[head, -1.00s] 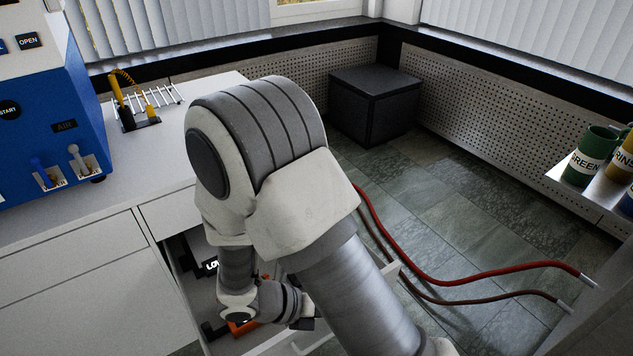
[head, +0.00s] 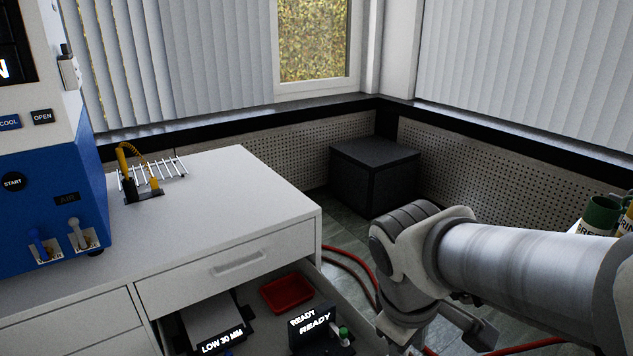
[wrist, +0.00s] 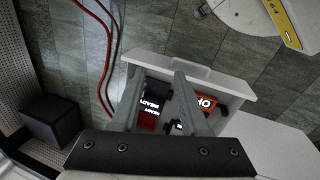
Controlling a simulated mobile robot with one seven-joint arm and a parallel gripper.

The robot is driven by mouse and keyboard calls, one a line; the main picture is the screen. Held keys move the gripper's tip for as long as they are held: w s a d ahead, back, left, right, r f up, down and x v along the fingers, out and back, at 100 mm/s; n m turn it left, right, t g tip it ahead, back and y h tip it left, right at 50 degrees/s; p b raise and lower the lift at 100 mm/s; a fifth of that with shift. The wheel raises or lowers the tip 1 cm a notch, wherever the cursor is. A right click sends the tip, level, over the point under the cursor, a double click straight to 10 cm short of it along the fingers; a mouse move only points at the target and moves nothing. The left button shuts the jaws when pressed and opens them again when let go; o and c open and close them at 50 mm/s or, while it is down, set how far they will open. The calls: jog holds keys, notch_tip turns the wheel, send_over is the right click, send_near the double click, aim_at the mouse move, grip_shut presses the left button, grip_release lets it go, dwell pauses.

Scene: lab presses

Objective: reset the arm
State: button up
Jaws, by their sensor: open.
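My arm's grey and white links fill the right side of the head view. My gripper (wrist: 159,74) shows in the wrist view with its two fingers apart and nothing between their tips. It hangs above an open white drawer (wrist: 219,76), apart from the drawer's contents.
The drawer below the counter (head: 215,185) holds a red tray (head: 287,293), a black READY unit (head: 313,325) and a LOW 30 MM unit (head: 212,325). A blue machine (head: 50,200) and a wire rack (head: 168,170) stand on the counter. Red hoses (head: 345,262) lie on the floor.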

notch_tip(320, 180, up, 25)
jog(key=s+m+t+y+p, duration=0.2)
jog(key=m+p, duration=0.6)
jog(key=p, duration=1)
jog(key=shift+s+d+t, duration=0.25)
jog(key=shift+d+t, duration=0.15)
jog(key=shift+t, duration=0.5)
jog(key=shift+a+f, duration=0.15)
